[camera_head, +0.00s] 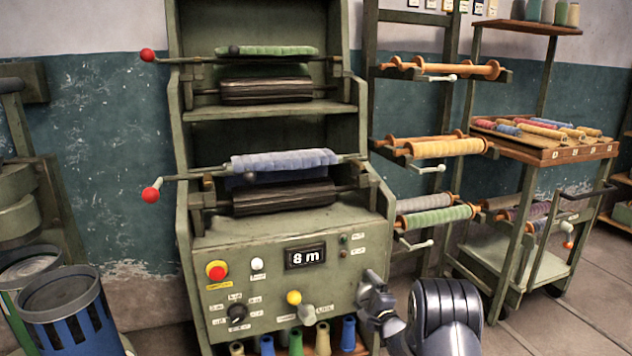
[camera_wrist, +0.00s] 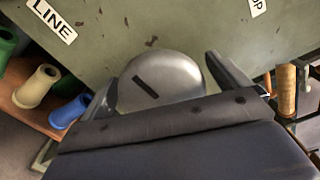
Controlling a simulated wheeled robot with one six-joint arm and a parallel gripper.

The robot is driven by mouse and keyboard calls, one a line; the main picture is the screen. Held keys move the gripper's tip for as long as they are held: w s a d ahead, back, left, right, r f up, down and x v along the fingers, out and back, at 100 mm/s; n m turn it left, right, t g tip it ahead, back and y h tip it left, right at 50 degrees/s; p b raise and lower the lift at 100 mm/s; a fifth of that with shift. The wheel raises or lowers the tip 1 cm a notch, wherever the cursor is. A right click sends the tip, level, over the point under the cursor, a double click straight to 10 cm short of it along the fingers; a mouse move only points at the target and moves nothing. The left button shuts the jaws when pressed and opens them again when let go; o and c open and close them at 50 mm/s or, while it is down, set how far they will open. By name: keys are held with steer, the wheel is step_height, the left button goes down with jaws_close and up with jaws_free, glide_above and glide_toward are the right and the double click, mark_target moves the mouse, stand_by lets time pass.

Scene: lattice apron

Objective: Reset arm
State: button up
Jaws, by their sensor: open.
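My gripper (camera_head: 368,287) is in front of the lower right of the green machine's control panel (camera_head: 270,290). In the wrist view, my gripper (camera_wrist: 160,75) has its two dark fingers well apart. A grey metal dome with a dark slot shows between them; I cannot tell whether it belongs to the gripper or the panel. I see nothing gripped. My arm (camera_head: 445,315) comes in from the bottom right of the head view.
The panel carries a display (camera_head: 305,257) reading 8 m, a red button (camera_head: 216,270) and a grey lever (camera_head: 307,314). Spools (camera_wrist: 38,88) stand below it. A roller rack (camera_head: 430,150) and a cart (camera_head: 545,150) stand right; blue bin (camera_head: 70,310) left. Floor is clear at lower right.

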steer(key=shift+w+a, duration=0.1)
steer(key=shift+w, duration=0.2)
